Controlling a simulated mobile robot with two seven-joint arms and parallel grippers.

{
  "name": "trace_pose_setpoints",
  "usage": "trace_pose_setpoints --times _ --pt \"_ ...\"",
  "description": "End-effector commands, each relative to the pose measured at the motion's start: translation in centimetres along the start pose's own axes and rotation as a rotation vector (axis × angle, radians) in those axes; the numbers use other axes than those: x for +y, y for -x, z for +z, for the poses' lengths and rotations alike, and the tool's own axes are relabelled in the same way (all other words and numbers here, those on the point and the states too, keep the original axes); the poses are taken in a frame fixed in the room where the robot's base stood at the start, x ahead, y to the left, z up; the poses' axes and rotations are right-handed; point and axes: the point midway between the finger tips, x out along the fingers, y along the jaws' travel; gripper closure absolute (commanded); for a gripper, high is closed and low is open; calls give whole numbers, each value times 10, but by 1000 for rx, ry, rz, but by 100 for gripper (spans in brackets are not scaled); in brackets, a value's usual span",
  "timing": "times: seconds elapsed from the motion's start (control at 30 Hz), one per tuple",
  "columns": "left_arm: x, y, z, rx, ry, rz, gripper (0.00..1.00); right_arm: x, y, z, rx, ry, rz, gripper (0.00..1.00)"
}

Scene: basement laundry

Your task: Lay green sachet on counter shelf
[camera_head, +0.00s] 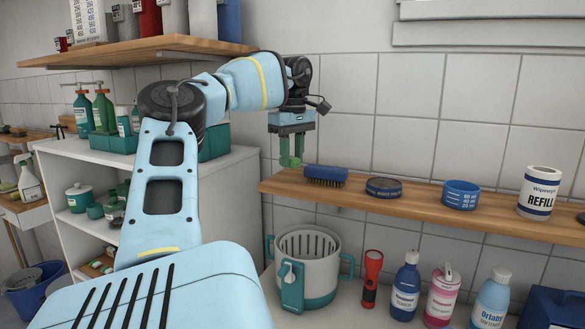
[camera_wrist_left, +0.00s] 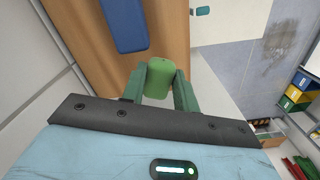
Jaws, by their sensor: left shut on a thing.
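The green sachet (camera_wrist_left: 159,79) is between the fingers of my left gripper (camera_wrist_left: 159,92), which is shut on it. In the head view my left gripper (camera_head: 291,160) points down over the left end of the wooden counter shelf (camera_head: 410,202), beside a blue brush. The sachet shows there only as a small green patch at the fingertips. I cannot tell whether it touches the shelf. The shelf also shows in the left wrist view (camera_wrist_left: 165,30) as a brown board beyond the sachet. My right gripper is not in view.
Below are a white-and-teal basket (camera_head: 318,262), a red flashlight (camera_head: 372,278) and several bottles. An upper wooden shelf (camera_head: 140,49) hangs at left.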

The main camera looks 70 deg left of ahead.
Motion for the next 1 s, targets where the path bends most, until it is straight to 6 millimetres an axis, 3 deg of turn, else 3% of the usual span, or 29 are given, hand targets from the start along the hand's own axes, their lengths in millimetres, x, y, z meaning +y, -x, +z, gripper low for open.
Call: trace_pose_setpoints --times 0.43,0.7,1.0 --pt "8 -2 -8 0 1 -1 91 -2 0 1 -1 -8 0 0" --pt "6 -31 -8 -4 0 7 91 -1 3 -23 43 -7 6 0" --pt "7 -37 -8 0 1 2 91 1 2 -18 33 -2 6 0"
